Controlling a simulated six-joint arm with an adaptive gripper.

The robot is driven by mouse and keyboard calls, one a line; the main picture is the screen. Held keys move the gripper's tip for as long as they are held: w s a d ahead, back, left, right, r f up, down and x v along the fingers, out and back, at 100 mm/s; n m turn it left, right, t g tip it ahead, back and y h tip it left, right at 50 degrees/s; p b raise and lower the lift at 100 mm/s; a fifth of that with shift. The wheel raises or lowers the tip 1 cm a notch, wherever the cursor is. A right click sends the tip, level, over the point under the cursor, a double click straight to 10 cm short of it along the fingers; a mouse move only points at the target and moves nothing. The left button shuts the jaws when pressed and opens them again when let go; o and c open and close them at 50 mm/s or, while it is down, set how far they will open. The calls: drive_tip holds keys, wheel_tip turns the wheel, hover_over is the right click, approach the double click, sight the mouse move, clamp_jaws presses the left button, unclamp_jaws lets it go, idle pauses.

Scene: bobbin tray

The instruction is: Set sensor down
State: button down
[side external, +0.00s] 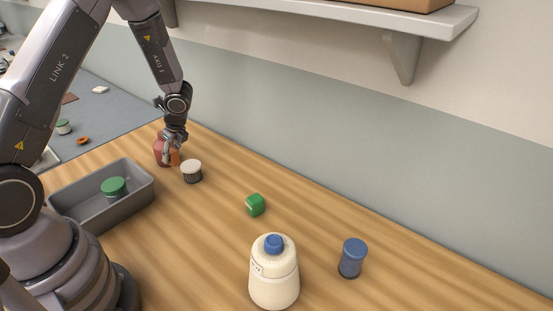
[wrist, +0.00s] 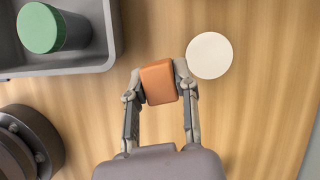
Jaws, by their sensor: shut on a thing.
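The sensor appears to be an orange block (wrist: 159,82) with rounded edges, held between the two fingertips in the wrist view. My gripper (wrist: 160,84) is shut on it. In the side external view my gripper (side external: 172,152) points down at the far left end of the wooden table, and the orange block (side external: 174,159) shows small at its fingertips. The block is low, close to the table; I cannot tell whether it touches. A white-lidded jar (side external: 191,171) stands close beside the gripper, and its lid (wrist: 210,55) is just right of the fingers in the wrist view.
A reddish object (side external: 160,150) is partly hidden behind my gripper. A grey tray (side external: 137,193) holds a green-lidded container (side external: 113,187). A green cube (side external: 255,205), a cream bottle (side external: 274,283) and a blue-lidded jar (side external: 351,258) stand farther right. Bare wood lies between them.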

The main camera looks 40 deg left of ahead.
sight(193, 210)
drive_tip(key=d+f+n, duration=0.1)
drive_tip(key=d, duration=0.2)
drive_tip(key=s+d+f, duration=0.1)
drive_tip(key=d+f, duration=0.1)
drive_tip(key=d, duration=0.2)
drive_tip(key=s+d+f+n+g, duration=0.1)
drive_tip(key=d+f, duration=0.1)
drive_tip(key=d, duration=0.1)
drive_tip(key=shift+s+d+f+n, duration=0.15)
drive_tip(key=shift+d+n, duration=0.15)
drive_tip(key=shift+d, duration=0.1)
drive_tip(key=shift+h, duration=0.3)
drive_tip(key=shift+f, duration=2.05)
drive_tip(key=c, duration=0.9)
unclamp_jaws()
drive_tip(key=shift+f, duration=0.15)
drive_tip(key=shift+o, duration=0.2)
